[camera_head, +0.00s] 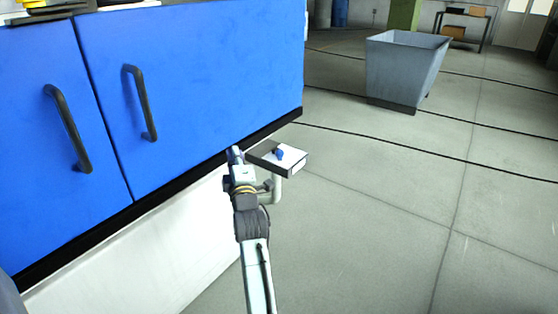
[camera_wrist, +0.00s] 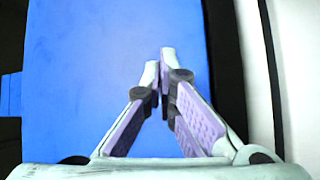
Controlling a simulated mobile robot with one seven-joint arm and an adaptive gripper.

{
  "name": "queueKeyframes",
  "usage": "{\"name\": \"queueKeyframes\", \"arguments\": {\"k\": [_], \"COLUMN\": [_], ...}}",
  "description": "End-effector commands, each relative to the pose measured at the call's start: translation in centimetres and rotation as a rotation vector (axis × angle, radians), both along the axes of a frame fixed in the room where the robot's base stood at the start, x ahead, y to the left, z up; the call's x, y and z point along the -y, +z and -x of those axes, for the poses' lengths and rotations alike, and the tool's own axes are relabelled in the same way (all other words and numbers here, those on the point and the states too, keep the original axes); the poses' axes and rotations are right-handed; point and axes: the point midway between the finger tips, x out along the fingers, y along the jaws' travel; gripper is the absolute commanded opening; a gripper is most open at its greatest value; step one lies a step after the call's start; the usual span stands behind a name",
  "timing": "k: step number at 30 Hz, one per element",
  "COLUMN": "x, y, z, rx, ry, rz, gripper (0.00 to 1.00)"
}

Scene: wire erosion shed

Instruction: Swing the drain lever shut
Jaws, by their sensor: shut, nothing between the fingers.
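I cannot clearly make out a drain lever in either view. In the head view, a small flat box (camera_head: 291,165) with a pale top and dark edge carries a small blue piece (camera_head: 279,154). A pale bent pipe (camera_head: 277,190) shows below it, partly behind my arm. Whether any of these belongs to the drain is unclear. My gripper (camera_head: 236,152) is at the lower right part of the blue cabinet, just left of the box. In the wrist view my gripper (camera_wrist: 163,60) is shut and empty, its fingertips together in front of a blue surface (camera_wrist: 95,60).
The blue cabinet (camera_head: 200,70) has dark bar handles (camera_head: 140,105), a black lower edge and a white base (camera_head: 130,265). A grey bin (camera_head: 400,70) stands on the floor behind. The grey floor (camera_head: 370,210) to the right is clear.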

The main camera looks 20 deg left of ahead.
Motion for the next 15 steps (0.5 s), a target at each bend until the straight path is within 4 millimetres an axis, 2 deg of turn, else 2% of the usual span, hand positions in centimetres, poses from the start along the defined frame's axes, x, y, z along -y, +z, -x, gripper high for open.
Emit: {"name": "queueKeyframes", "arguments": {"k": [1, 3, 6, 10, 15], "x": [1.3, 2.6, 4.0, 4.8, 5.0], "y": [-2.9, -5.9, -8.6, -10.3, -10.4], "z": [-1.3, -2.5, -3.6, -4.1, -4.2], "rx": [-0.019, -0.040, -0.059, -0.071, -0.073], "ry": [-0.034, -0.067, -0.096, -0.111, -0.113], "rz": [0.061, 0.138, 0.215, 0.262, 0.269], "gripper": [0.00, 0.00, 0.00, 0.00, 0.00]}}
